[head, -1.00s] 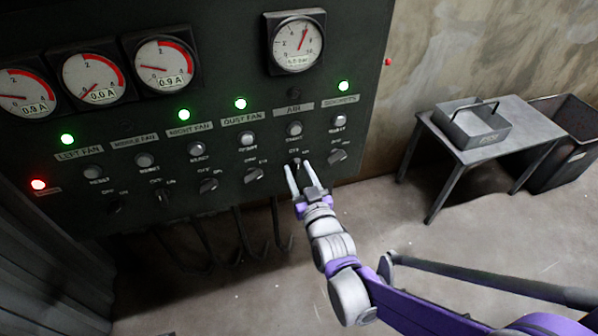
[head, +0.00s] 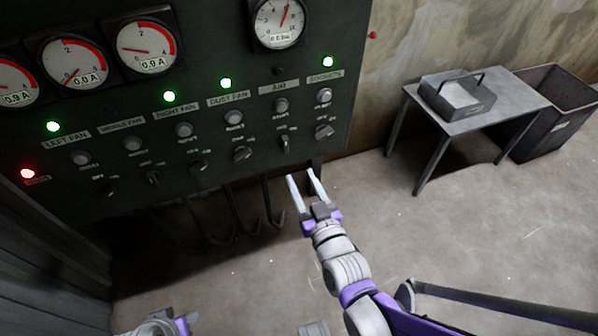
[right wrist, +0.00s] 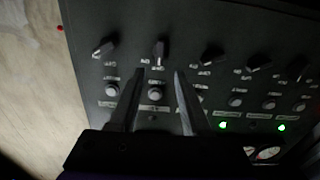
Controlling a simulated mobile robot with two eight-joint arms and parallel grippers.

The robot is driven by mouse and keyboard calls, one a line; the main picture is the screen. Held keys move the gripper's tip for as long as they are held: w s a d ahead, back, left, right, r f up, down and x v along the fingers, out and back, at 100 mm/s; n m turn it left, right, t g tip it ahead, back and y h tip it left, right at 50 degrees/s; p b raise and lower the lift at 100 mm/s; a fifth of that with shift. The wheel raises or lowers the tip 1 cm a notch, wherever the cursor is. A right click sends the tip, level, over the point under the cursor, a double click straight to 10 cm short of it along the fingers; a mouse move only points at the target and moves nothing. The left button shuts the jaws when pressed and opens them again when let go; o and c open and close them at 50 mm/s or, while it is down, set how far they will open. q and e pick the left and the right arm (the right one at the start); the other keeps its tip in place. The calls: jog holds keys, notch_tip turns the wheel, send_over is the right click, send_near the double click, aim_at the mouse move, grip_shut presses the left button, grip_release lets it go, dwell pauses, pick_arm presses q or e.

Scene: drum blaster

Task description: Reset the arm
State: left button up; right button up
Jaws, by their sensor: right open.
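My right gripper (head: 301,174) is open and empty, its two pale fingers pointing up toward the lower edge of the dark control panel (head: 225,115). It is just below the rotary switch (head: 285,143) of the AIR column and apart from it. In the right wrist view the open fingers (right wrist: 159,72) lie either side of a column with a knob (right wrist: 160,52) and a round button (right wrist: 155,93); nothing is between them. A white and purple part of my left arm (head: 160,325) shows at the bottom left; its fingers are not visible.
The panel carries gauges, several green lamps (head: 169,96) and one red lamp (head: 27,173). Dark cables (head: 270,205) hang below it. A metal table (head: 490,115) with a tray (head: 455,100) and a dark bin (head: 555,110) stand at right. The floor between is clear.

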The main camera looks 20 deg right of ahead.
dwell(0.5)
jog(key=s+d+f+g, duration=0.1)
jog(key=s+f+g, duration=0.45)
jog(key=s, duration=0.25)
jog(key=s+d+f+g, duration=0.2)
jog(key=s+f+g, duration=0.3)
jog(key=s+g, duration=0.3)
pick_arm(q)
notch_tip(320, 180, up, 19)
jog(key=w+p, duration=0.2)
jog(key=p, duration=1.5)
jog(key=shift+r+t, duration=0.15)
jog(key=shift+t, duration=0.25)
pick_arm(e)
notch_tip(320, 180, up, 19)
jog(key=shift+a+m+t+h, duration=0.15)
jog(key=shift+m+t+h, duration=0.15)
jog(key=shift+t, duration=0.15)
pick_arm(q)
jog(key=shift+s, duration=0.15)
pick_arm(e)
jog(key=shift+s, duration=0.1)
